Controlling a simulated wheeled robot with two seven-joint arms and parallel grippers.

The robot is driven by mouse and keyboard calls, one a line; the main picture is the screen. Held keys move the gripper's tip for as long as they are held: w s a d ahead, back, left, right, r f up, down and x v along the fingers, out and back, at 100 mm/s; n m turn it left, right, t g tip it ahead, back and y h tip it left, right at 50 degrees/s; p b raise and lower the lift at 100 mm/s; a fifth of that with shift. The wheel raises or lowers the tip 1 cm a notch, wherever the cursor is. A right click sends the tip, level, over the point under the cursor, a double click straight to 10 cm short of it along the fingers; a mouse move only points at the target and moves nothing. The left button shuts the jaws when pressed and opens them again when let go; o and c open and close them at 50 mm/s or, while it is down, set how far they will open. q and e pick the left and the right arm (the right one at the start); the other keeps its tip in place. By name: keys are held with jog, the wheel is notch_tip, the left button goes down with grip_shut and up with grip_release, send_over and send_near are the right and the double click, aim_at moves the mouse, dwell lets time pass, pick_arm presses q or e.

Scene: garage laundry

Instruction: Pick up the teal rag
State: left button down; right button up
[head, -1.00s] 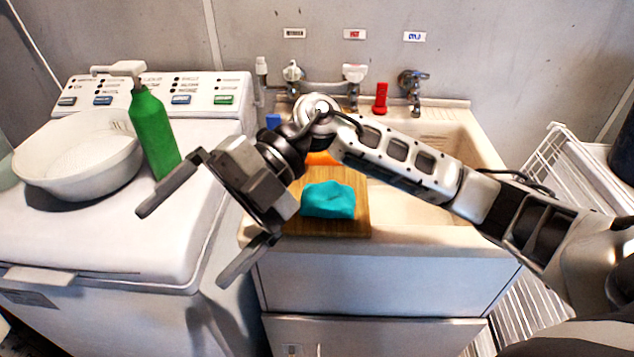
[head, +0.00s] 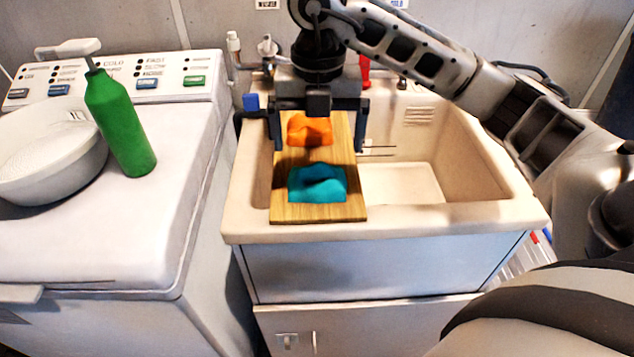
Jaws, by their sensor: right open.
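The teal rag (head: 317,184) lies crumpled on the front part of a wooden board (head: 290,213) set across the left side of the sink. An orange rag (head: 309,130) lies behind it on the same board. My right gripper (head: 318,146) is open and points down over the back of the board, its fingers apart on either side of the orange rag in the picture. It is behind the teal rag and holds nothing. Whether its fingers touch the board I cannot tell. My left gripper is not in view.
The sink (head: 470,215) has an open basin right of the board. A green pump bottle (head: 120,125) and a white bowl (head: 45,165) stand on the washing machine (head: 90,240) at left. A blue object (head: 251,102) and a red one (head: 365,70) are near the taps.

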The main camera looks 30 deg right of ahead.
aim_at(317, 165)
jog(key=shift+w+f+p, duration=0.1)
jog(key=shift+f+p, duration=0.35)
jog(key=shift+f, duration=2.9)
jog(key=c, duration=0.9)
